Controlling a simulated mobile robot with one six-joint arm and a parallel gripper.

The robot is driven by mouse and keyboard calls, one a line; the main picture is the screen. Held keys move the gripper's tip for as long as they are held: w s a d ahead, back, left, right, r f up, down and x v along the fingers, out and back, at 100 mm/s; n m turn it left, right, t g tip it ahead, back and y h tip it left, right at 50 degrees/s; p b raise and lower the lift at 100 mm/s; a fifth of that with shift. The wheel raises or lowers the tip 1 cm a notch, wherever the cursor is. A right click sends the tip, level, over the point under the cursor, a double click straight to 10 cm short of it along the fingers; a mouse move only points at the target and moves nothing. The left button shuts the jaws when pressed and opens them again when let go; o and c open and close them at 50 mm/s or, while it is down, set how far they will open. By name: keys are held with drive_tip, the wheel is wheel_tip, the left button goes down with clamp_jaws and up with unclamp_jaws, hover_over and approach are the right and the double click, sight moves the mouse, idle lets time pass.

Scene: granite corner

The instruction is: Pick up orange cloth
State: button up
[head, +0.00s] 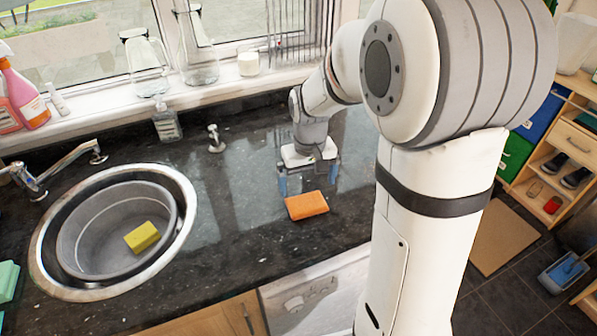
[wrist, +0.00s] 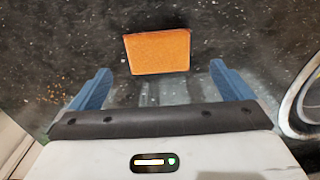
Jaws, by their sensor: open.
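The orange cloth (head: 306,205) is a small, flat rectangle lying on the dark granite worktop, right of the sink. In the wrist view, the orange cloth (wrist: 158,51) lies beyond the fingertips, roughly centred between them. My gripper (head: 308,180) is just behind the cloth in the head view, with its two blue fingers spread. In the wrist view, my gripper (wrist: 158,78) is open, with nothing between the fingers. I cannot tell how far above the worktop the fingertips are.
A round sink (head: 180,185) at left holds a grey basin (head: 85,215) with a yellow sponge (head: 142,237). A tap (head: 60,165) stands beside it. A small chrome fitting (head: 215,138) and a soap bottle (head: 166,122) stand behind.

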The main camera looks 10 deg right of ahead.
sight(306, 202)
drive_tip(key=shift+w+f, duration=0.15)
drive_tip(key=shift+w, duration=0.3)
drive_tip(key=shift+w+f, duration=0.15)
drive_tip(key=shift+f, duration=0.15)
drive_tip(key=f, duration=0.3)
drive_tip(key=f+p, duration=0.1)
drive_tip(key=f, duration=0.3)
drive_tip(key=shift+w+d+f+p, duration=0.1)
drive_tip(key=shift+w+f+p, duration=0.1)
drive_tip(key=shift+f+p, duration=0.1)
drive_tip(key=shift+c, duration=0.2)
drive_tip(key=c, duration=0.7)
drive_tip(key=shift+o, duration=0.2)
drive_tip(key=shift+r, duration=0.1)
